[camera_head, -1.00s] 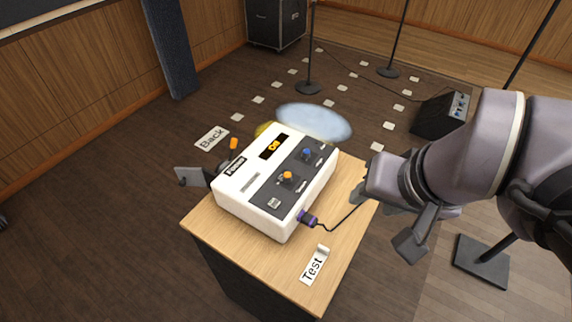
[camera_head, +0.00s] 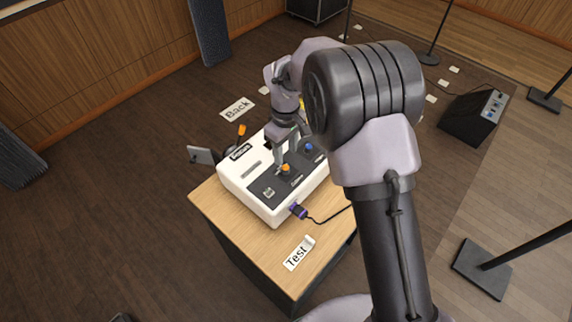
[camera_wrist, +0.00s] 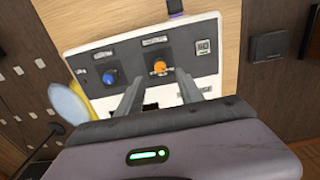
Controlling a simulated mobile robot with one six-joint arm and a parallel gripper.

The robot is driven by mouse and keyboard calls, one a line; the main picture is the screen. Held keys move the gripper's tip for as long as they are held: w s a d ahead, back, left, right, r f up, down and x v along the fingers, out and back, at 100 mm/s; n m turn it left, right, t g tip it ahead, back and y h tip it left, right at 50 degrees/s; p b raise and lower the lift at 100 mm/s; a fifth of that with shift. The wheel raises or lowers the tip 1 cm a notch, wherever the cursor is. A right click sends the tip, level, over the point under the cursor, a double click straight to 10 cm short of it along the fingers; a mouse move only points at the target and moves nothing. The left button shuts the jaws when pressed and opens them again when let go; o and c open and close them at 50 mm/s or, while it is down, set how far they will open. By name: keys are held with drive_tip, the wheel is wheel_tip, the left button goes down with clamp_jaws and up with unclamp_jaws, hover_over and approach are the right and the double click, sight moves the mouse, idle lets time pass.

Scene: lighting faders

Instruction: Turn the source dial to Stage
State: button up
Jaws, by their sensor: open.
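A white control box (camera_head: 247,199) with a dark panel sits on a small wooden table. Its panel carries an orange dial (camera_head: 286,169) and a blue dial (camera_head: 309,147); their labels are too small to read, so I cannot tell which is the source dial. My gripper (camera_head: 287,163) points down over the orange dial, open. In the wrist view the orange dial (camera_wrist: 159,67) shows between and just beyond the two fingertips (camera_wrist: 158,75); contact cannot be made out. The blue dial (camera_wrist: 109,77) is left of the fingers there. My arm hides the box's far right side.
A purple plug (camera_head: 298,210) with a black cable is at the box's front side. A "Test" card (camera_head: 298,253) lies on the wooden tabletop (camera_head: 245,230). An orange-tipped lever (camera_head: 242,131) and grey plate (camera_head: 201,155) stand at the box's left.

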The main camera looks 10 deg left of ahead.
sight(286, 167)
wheel_tip(286, 167, down, 7)
drive_tip(key=shift+r+b, duration=0.2)
drive_tip(key=shift+b, duration=0.3)
clamp_jaws()
